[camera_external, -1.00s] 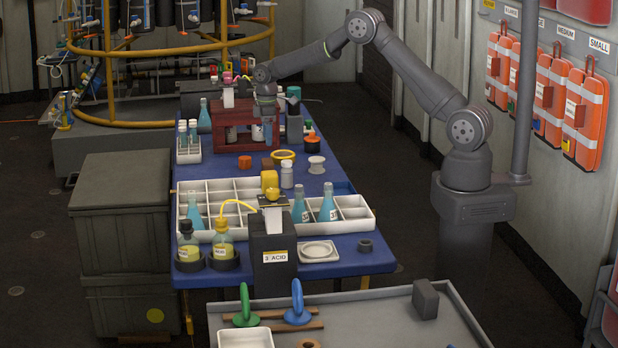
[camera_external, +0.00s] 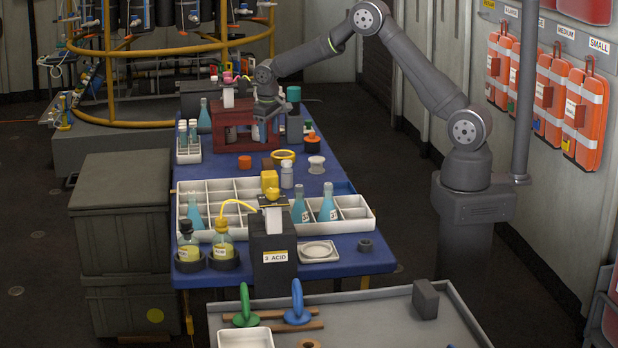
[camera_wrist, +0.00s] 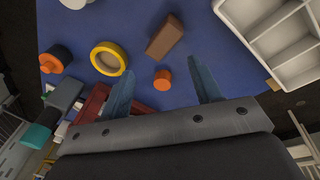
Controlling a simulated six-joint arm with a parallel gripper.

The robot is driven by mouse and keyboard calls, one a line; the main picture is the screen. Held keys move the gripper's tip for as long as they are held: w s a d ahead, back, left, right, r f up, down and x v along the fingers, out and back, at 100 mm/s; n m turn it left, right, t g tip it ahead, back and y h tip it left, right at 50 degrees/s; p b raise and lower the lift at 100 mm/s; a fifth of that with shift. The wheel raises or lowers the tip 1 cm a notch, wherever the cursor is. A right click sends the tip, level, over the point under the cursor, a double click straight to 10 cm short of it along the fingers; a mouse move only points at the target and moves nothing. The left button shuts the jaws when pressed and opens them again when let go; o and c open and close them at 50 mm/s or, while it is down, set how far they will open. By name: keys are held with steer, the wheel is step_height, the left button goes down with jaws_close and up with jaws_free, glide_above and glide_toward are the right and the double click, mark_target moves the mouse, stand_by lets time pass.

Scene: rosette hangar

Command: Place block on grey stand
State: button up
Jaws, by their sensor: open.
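A brown block (camera_wrist: 165,38) lies on the blue table, seen in the wrist view beyond my fingertips. In the external view it is the small brown block (camera_external: 267,163) between an orange piece and a yellow ring. My gripper (camera_external: 268,120) is open and empty over the far part of the table, at the red rack. In the wrist view its two blue-grey fingers (camera_wrist: 160,70) stand apart, with a small orange cylinder (camera_wrist: 162,80) showing between them. A grey block (camera_external: 425,299) sits on the grey front tray. I cannot tell which thing is the grey stand.
The red rack (camera_external: 232,135) with bottles stands close to my gripper. A yellow ring (camera_wrist: 108,58) and an orange-black knob (camera_wrist: 55,58) lie left of the brown block in the wrist view. A white divided tray (camera_external: 358,212) holds flasks.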

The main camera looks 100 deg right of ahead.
steer(key=a+r+m+h, duration=0.1)
steer(key=a+m, duration=0.1)
steer(key=m, duration=0.3)
steer(key=m+h, duration=0.1)
steer(key=m, duration=0.4)
glide_toward(268, 162)
steer(key=x, duration=0.5)
steer(key=shift+s+d+f, duration=0.2)
steer(key=shift+s+f, duration=0.05)
steer(key=shift+s, duration=0.1)
steer(key=shift+h, duration=0.3)
steer(key=shift+w+x, duration=0.2)
steer(key=shift+x, duration=1.3)
steer(key=shift+w+x, duration=0.15)
steer(key=shift+x, duration=1.35)
steer(key=c, duration=1.2)
steer(key=shift+o, duration=0.2)
